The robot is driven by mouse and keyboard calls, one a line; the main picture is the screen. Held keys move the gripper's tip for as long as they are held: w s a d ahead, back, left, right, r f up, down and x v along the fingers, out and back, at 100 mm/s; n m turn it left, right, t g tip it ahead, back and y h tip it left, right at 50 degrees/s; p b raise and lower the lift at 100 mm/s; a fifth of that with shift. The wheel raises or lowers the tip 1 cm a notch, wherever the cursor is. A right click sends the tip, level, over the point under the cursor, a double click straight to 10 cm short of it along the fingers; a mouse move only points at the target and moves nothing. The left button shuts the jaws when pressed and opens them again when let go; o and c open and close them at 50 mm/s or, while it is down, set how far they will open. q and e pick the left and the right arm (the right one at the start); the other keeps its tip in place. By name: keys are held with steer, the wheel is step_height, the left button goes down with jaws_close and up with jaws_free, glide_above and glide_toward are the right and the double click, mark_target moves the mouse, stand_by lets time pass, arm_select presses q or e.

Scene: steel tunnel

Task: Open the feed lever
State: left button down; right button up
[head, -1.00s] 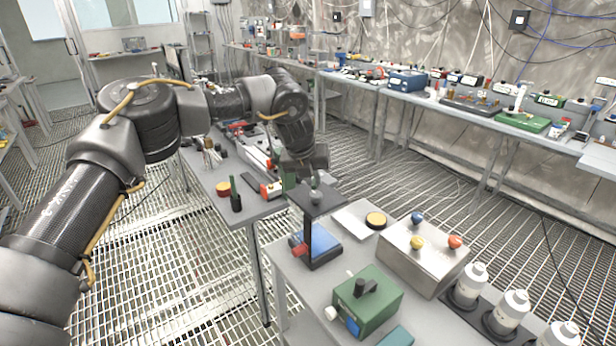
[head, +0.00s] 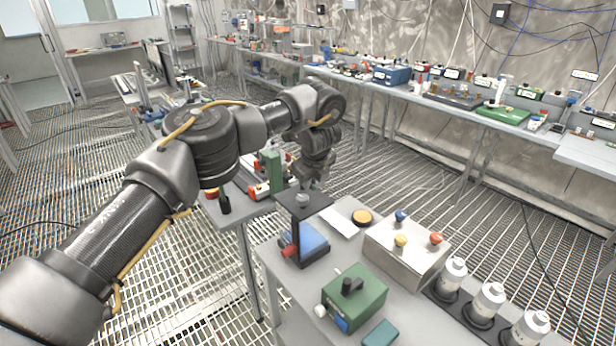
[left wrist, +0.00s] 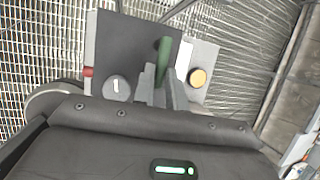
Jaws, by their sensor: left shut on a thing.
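A stand (head: 298,232) with a dark flat top plate, a grey round knob and a blue base with a red part is on the near table. My left gripper (head: 316,184) is at the right rear edge of its top plate. In the left wrist view the dark plate (left wrist: 118,45) and grey knob (left wrist: 116,88) show left of the fingers. A green lever handle (left wrist: 164,58) stands between the fingers of my left gripper (left wrist: 160,84), which is shut on it. In the head view the handle is hidden behind the gripper. My right gripper is not in view.
A green box with a black knob (head: 354,297), a metal box with coloured buttons (head: 405,249) and several white bottles (head: 488,302) are on the near table. A second table (head: 238,213) is to the left.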

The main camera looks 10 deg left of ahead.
arm_select(q)
steer(key=shift+w+n, duration=0.1)
steer(key=shift+n, duration=0.2)
steer(key=shift+r, duration=0.1)
steer(key=c, duration=1.4)
jaws_free()
steer(key=shift+c, duration=0.2)
steer(key=v, duration=1)
steer(key=shift+d+r, duration=0.2)
steer(key=shift+r, duration=0.1)
